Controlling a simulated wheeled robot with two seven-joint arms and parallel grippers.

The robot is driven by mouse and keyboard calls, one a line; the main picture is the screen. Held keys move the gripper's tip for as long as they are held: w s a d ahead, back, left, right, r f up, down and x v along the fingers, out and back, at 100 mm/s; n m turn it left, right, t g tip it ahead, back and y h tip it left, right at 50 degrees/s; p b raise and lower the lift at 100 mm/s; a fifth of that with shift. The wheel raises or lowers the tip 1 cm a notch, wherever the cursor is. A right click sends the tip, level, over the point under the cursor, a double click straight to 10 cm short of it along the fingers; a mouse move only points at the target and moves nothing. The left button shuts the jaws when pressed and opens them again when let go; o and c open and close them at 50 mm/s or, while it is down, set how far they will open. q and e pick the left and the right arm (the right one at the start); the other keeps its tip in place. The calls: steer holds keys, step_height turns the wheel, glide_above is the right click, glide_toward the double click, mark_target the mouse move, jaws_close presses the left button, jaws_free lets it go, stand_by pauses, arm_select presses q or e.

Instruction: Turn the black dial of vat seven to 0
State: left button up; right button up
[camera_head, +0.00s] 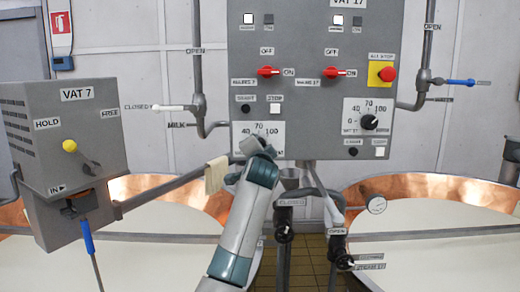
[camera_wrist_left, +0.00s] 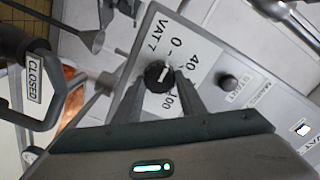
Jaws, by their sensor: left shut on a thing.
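The vat seven dial (camera_wrist_left: 158,76) is a black round knob with a white mark on a white plate (camera_wrist_left: 150,42) lettered VAT 7, 0, 40 and 100. Its white mark points up and right in the left wrist view, roughly between 0 and 40. My left gripper (camera_wrist_left: 163,88) is shut on the knob, with a finger on each side. In the head view my left gripper (camera_head: 258,143) is at the lower left of the grey panel (camera_head: 315,110) and hides the dial; 40, 70 and 100 show above it. My right gripper is not in view.
A similar black dial (camera_head: 369,122) sits on the panel's right. Red switches (camera_head: 267,71) and a red stop button (camera_head: 388,74) are above. Black-handled valves (camera_head: 284,232) hang below. A grey VAT 7 box (camera_head: 70,135) stands left; copper vats (camera_head: 385,190) are on both sides.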

arm_select(q)
steer(key=shift+f, duration=0.15)
steer(key=o, duration=1)
steer(key=shift+o, duration=0.2)
steer(key=s+b, duration=0.6)
steer(key=s, duration=1.1)
steer(key=shift+s, duration=0.2)
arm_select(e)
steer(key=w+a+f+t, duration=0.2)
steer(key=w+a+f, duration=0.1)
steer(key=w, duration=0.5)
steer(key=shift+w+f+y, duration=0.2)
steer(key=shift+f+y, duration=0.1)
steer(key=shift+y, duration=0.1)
arm_select(q)
steer(key=shift+w, duration=0.1)
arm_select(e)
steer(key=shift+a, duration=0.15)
